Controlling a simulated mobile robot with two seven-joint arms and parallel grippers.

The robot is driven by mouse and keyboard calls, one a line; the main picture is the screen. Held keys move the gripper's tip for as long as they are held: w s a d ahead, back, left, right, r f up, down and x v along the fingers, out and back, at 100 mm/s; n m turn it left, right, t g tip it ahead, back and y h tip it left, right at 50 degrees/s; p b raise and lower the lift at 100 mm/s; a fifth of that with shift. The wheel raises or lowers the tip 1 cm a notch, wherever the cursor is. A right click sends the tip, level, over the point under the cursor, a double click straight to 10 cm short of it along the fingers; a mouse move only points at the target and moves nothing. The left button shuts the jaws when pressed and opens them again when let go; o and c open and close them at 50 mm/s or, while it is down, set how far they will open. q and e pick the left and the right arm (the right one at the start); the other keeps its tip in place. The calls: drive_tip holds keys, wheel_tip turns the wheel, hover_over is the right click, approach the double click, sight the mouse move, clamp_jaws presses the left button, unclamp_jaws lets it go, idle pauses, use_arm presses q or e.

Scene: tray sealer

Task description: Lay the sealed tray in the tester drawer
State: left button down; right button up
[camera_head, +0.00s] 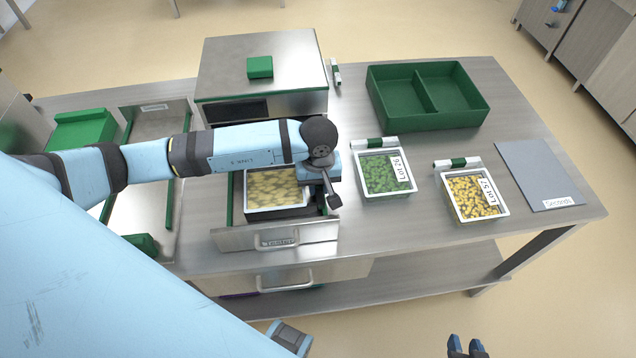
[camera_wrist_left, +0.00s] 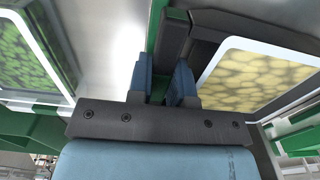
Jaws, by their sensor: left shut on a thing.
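The tester drawer (camera_head: 276,236) is pulled out at the front of the steel tester. The sealed tray (camera_head: 273,213), with pale yellow contents under film, lies level inside the drawer outline; I cannot tell whether it touches the drawer floor. It also shows at the right of the left wrist view (camera_wrist_left: 222,105). My left gripper (camera_head: 331,196) is at the tray's right side, fingers pointing down, shut on its edge grip, which the fingers mostly hide; the fingers also show in the left wrist view (camera_wrist_left: 163,82). My right gripper (camera_head: 466,348) is empty and open at the bottom edge, away from the table.
A tray with green contents (camera_head: 388,193) and a tray with yellow and dark contents (camera_head: 480,217) stand right of the drawer. A green two-part crate (camera_head: 437,124) is behind them. A grey mat (camera_head: 540,177) lies at right. A green block (camera_head: 260,67) sits on the tester (camera_head: 220,72).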

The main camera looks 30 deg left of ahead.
use_arm(q)
drive_tip(key=shift+f, duration=0.2)
drive_tip(key=c, duration=1.1)
unclamp_jaws()
drive_tip(key=shift+r, duration=0.1)
drive_tip(key=shift+o, duration=0.2)
drive_tip(key=shift+r, duration=0.65)
wheel_tip(320, 180, up, 11)
drive_tip(key=shift+b, duration=0.4)
